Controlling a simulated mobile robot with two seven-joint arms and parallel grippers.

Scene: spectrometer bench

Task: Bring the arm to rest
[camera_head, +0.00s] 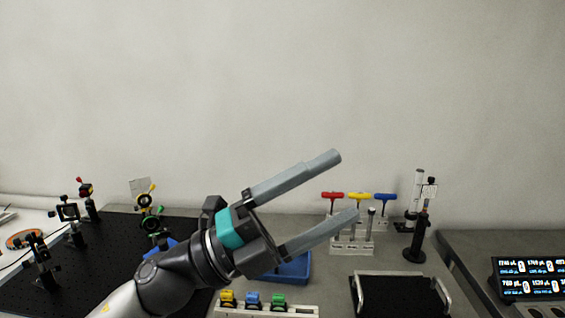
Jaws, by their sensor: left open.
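My left arm comes in from the lower left and reaches up and to the right over the bench. My left gripper (345,185) is open, with its two grey fingers spread apart and nothing between them. The fingers point to the upper right, and the lower fingertip overlaps the rack of T-handled tools in the picture. My right gripper is not in view.
A black optics board (100,230) with several mounts is at left. A tool rack (352,247), a blue tray (292,270), a small-parts holder (300,311), a black handled tray (385,298), a black stand (415,252) and a display (530,278) stand right.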

